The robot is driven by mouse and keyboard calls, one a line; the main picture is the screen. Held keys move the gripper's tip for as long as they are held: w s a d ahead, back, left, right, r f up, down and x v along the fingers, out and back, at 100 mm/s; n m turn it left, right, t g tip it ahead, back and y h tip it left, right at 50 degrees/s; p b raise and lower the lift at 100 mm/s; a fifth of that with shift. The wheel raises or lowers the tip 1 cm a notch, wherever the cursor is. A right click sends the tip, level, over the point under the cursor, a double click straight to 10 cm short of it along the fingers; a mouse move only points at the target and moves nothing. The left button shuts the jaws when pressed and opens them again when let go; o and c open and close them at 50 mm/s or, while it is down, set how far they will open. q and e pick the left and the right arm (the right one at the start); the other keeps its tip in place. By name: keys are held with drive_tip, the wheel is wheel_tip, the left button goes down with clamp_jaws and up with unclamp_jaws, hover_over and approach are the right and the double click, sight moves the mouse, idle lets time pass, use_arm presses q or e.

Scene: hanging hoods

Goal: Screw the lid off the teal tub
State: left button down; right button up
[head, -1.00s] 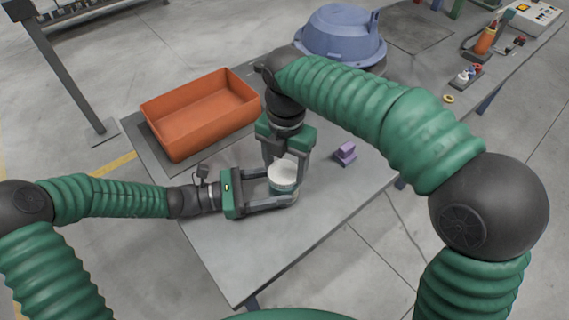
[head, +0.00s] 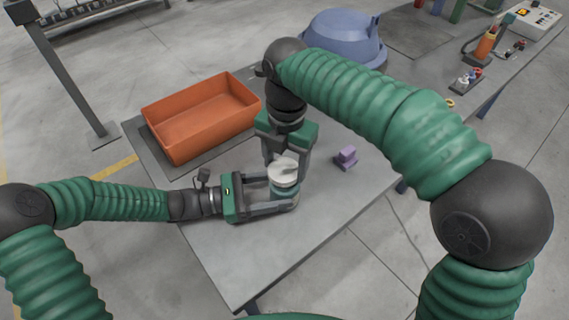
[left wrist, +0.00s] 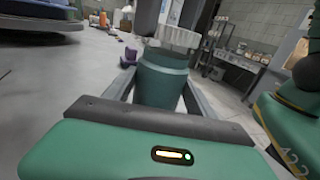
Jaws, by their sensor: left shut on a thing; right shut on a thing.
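The teal tub (head: 286,190) stands upright over the grey table, between the fingers of my left gripper (head: 290,198), which is shut on its sides. The tub also shows in the left wrist view (left wrist: 162,82). The white lid (head: 283,172) is at the top of the tub, and it shows in the left wrist view (left wrist: 175,38) with a ridged side. My right gripper (head: 284,160) comes down from above and is shut on the lid. Whether a gap lies between lid and tub is hard to tell.
An orange bin (head: 200,120) stands on a dark mat behind the grippers. A small purple block (head: 346,157) lies right of the tub. A blue domed hood (head: 342,38) sits further back. The table's front part (head: 270,250) is clear.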

sight(285, 168)
wheel_tip(285, 168, up, 4)
drive_tip(key=shift+r, duration=0.1)
use_arm(q)
drive_tip(key=shift+c, duration=1.1)
unclamp_jaws()
drive_tip(key=shift+a, duration=0.1)
